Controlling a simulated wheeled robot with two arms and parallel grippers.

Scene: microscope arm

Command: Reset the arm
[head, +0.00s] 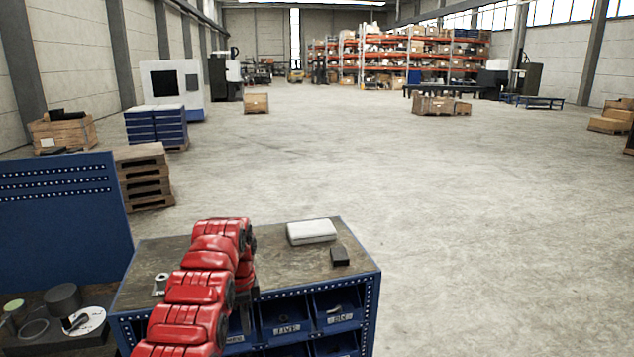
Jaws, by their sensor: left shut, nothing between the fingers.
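My red left arm (201,288) comes up from the bottom of the head view and bends over the workbench (280,263). My left gripper (249,294) is a small dark shape hanging at the right side of the arm, near the bench's front edge. It is shut and empty, and its fingers are mostly hidden by the arm. A white flat case (311,232) lies on the bench top to the right of the gripper, apart from it. A small black block (339,256) lies in front of the case. My right gripper is not in view.
Blue bins (286,317) sit under the bench top. A small metal part (160,284) stands at its left. A blue perforated panel (62,205) and a dark table (95,297) with round parts are further left. The concrete floor (480,220) at right is clear.

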